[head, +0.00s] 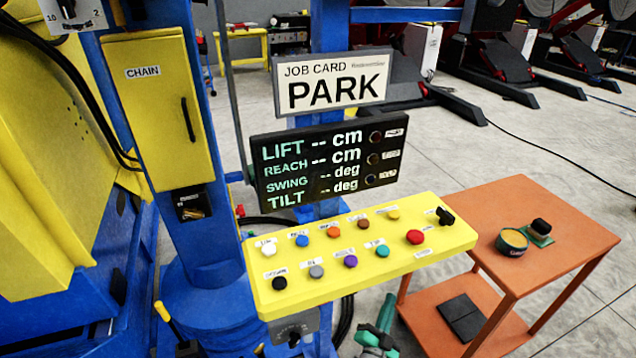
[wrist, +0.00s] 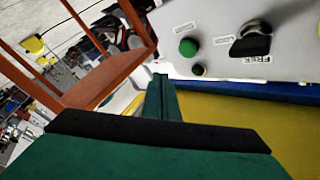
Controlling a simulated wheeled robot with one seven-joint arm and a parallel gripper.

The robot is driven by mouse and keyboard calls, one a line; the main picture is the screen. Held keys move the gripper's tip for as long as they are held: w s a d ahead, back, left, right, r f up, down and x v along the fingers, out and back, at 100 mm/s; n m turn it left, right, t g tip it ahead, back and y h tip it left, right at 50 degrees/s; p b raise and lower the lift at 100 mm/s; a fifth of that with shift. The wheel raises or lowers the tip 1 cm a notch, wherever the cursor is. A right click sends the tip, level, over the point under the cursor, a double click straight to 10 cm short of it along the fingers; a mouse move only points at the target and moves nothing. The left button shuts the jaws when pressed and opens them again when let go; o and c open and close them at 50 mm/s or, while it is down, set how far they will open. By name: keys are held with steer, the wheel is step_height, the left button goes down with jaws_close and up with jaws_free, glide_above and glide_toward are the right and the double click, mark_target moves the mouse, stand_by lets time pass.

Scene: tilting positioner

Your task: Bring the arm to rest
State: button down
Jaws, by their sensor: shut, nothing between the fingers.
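My gripper (wrist: 160,82) shows in the wrist view as green fingers closed together, with nothing between them. Its fingertips point toward the lower edge of a light grey panel (wrist: 212,25); I cannot tell whether they touch it. In the head view a job card sign (head: 333,84) reads PARK.
A yellow control panel (head: 440,238) with coloured buttons stands below a dark display (head: 330,155) showing dashes. An orange cart (head: 560,215) holds a round tin (head: 512,242). A blue column (head: 205,240) and yellow cabinet (head: 158,105) fill the left. Grey floor is open behind the cart.

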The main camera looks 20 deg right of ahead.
steer(key=s+a+f+n+t+y, duration=0.1)
steer(key=s+a+n+y, duration=0.3)
steer(key=s+a, duration=0.65)
steer(key=s+a+f+n+t+y, duration=0.1)
steer(key=s+a+n+y, duration=0.25)
steer(key=s+a, duration=0.65)
steer(key=s+a+r+n+y, duration=0.2)
steer(key=s+a+r+n, duration=0.2)
steer(key=s+a, duration=0.3)
steer(key=s+a+r+n+g+y, duration=0.1)
steer(key=s+a+r+n+y, duration=0.2)
steer(key=s+a+r, duration=0.4)
steer(key=shift+s+a+n, duration=0.35)
steer(key=shift+a+n, duration=0.2)
steer(key=shift+a, duration=0.25)
steer(key=shift+r, duration=0.1)
